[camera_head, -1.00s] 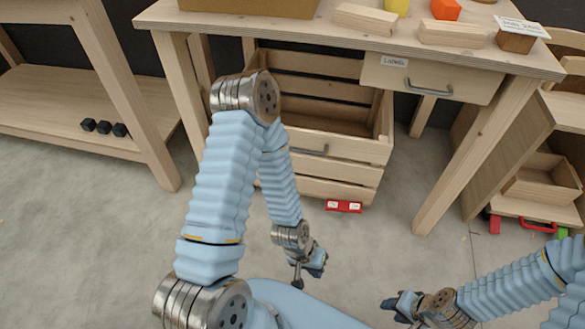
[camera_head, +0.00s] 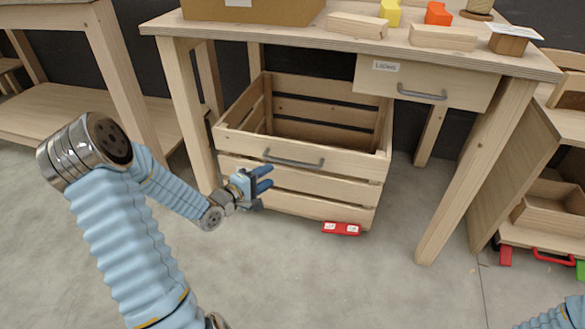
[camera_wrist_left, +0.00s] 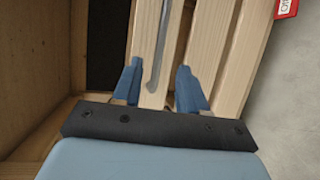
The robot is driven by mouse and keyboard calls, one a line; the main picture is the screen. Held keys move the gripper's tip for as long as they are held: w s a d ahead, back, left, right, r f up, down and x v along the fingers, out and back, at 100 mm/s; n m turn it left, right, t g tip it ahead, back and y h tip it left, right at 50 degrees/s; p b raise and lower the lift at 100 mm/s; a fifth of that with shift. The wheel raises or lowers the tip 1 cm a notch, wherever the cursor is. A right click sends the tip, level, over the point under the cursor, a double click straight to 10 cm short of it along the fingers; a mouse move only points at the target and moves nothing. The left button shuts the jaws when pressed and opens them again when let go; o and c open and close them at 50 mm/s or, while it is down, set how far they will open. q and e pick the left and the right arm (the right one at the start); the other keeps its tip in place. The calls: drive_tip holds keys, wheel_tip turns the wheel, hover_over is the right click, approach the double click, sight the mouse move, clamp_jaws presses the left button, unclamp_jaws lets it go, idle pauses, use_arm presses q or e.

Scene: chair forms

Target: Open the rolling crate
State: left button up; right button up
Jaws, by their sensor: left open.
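The rolling crate (camera_head: 300,186) is a slatted wooden box with an open top, standing under the workbench. A grey bar handle (camera_head: 294,160) is on its front, near the top. My left gripper (camera_head: 266,180) is open and empty in front of the crate's front, just below and left of the handle. In the left wrist view the handle (camera_wrist_left: 160,50) runs between the two blue fingers (camera_wrist_left: 158,82), apart from both as far as I can see. A red tag (camera_head: 341,228) is at the crate's lower front. My right gripper is out of view.
The workbench (camera_head: 330,49) has a labelled drawer (camera_head: 425,84) right of the crate and a leg (camera_head: 478,165) further right. A shelf unit (camera_head: 80,100) stands at left. The grey floor (camera_head: 330,280) before the crate is clear.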

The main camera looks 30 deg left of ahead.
sight(290, 163)
use_arm(q)
drive_tip(key=b+x, duration=0.1)
drive_tip(key=x, duration=1.1)
drive_tip(key=shift+s+b, duration=0.1)
drive_tip(key=shift+b, duration=0.3)
clamp_jaws()
